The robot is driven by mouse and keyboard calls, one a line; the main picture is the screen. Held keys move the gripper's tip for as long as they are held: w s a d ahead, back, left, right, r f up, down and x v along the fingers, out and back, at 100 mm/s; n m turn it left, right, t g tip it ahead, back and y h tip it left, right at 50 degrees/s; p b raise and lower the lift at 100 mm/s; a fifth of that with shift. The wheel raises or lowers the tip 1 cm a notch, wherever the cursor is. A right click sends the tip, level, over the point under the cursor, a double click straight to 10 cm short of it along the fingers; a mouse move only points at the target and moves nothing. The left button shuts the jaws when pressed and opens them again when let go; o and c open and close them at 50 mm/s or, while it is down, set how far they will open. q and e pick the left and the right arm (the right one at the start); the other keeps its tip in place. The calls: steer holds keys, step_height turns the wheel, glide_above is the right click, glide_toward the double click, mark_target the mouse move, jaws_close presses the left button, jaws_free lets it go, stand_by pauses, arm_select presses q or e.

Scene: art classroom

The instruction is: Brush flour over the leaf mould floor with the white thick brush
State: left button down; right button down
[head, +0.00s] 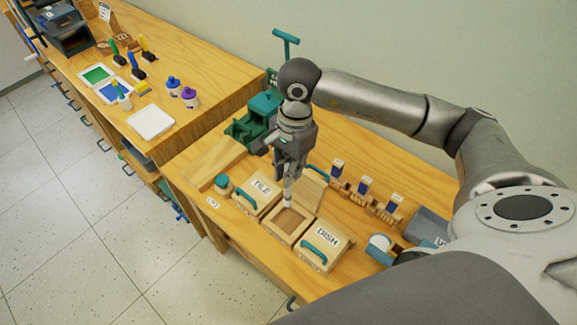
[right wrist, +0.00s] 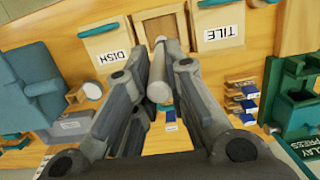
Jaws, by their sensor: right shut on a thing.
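My right gripper (head: 288,172) is shut on a pale, thick-handled brush (head: 288,196) that points down. The brush also shows between the fingers in the right wrist view (right wrist: 158,52). Its lower end is over the back part of an open wooden mould (head: 272,226) with a brown recessed floor; I cannot tell whether it touches. The mould stands between a closed TILE mould (head: 262,188) and a closed DISH mould (head: 328,236). A leaf shape or flour on the floor cannot be made out. My left gripper is not in view.
A wooden panel (head: 309,186) stands behind the open mould. Several blue-labelled blocks (head: 364,185) stand to the right. A green press (head: 250,122) is behind left, and a small teal-topped jar (head: 222,183) is left of TILE. A grey bin (head: 428,226) is at right.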

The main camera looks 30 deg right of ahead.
mark_target(289, 195)
steer(key=shift+f+b, duration=0.35)
steer(key=shift+f, duration=0.6)
step_height(289, 195, down, 6)
steer(key=b, duration=0.4)
steer(key=shift+f+b, duration=0.8)
steer(key=shift+b, duration=0.15)
steer(key=shift+d+b, duration=0.1)
steer(key=shift+b, duration=0.3)
steer(key=shift+f+b, duration=0.55)
steer(key=shift+b, duration=0.2)
